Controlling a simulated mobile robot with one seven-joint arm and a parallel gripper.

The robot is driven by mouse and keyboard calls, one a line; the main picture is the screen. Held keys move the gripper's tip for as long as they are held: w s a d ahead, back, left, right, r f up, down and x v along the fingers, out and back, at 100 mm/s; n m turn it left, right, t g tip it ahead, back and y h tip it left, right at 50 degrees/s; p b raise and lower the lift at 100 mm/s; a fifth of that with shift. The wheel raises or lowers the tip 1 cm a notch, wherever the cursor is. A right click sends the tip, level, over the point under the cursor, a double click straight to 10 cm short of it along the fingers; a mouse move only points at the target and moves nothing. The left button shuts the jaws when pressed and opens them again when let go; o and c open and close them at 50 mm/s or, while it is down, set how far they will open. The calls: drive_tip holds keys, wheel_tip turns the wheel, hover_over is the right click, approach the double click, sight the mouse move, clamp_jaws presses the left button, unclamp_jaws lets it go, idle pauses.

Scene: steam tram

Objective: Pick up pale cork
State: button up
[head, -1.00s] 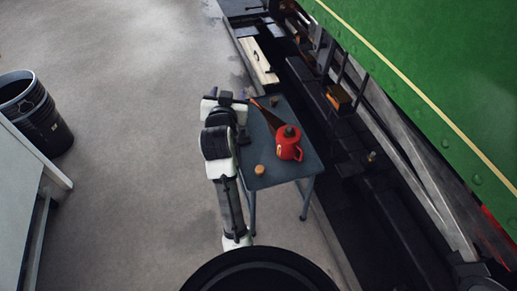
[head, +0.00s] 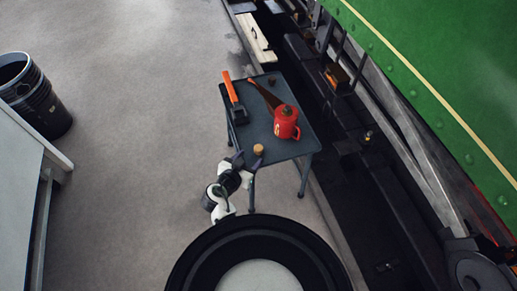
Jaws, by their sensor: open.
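The pale cork (head: 258,149) stands on the near left corner of the small dark table (head: 290,150). My gripper (head: 246,160) is at the table's near left corner, just left of and slightly nearer than the cork. It is open, and the cork does not appear to be between its fingers. Whether a finger touches the cork is too small to tell.
A hammer with an orange handle (head: 230,86) lies along the left edge. A dark brown cork-like piece (head: 272,82) is at the far end. The green tram (head: 440,70) is to the right.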

sight(257, 151)
drive_tip(key=shift+p+x, duration=0.55)
drive_tip(key=shift+x, duration=3.4)
drive_tip(key=shift+s+d, duration=0.1)
clamp_jaws()
